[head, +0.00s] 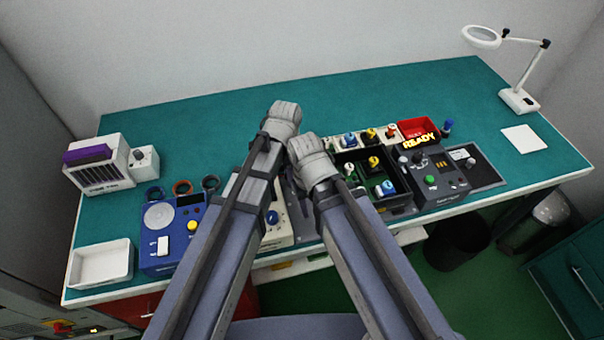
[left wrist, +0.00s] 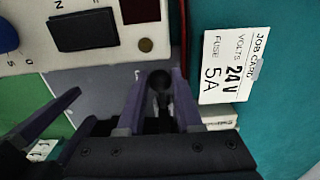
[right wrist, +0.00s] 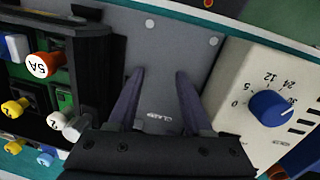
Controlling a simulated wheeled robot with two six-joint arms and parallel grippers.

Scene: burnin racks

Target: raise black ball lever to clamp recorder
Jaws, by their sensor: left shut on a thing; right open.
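In the left wrist view the black ball (left wrist: 161,79) of the lever sits between the two purple fingers of my left gripper (left wrist: 158,84), which is shut on it. The lever's stem is mostly hidden by the gripper. My right gripper (right wrist: 160,82) is open and empty above a grey plate (right wrist: 165,45) with a small label, between a fuse tray and the white supply. In the head view my two arms reach side by side over the bench middle and hide the lever and both sets of fingertips. I cannot tell which unit is the recorder.
A white supply (right wrist: 265,95) with a blue dial stands beside the plate. A job card (left wrist: 229,66) reads 24V, 5A. A black fuse tray (right wrist: 90,50) lies on the other side. A box with a READY sign (head: 420,141) stands right. The bench's back is clear.

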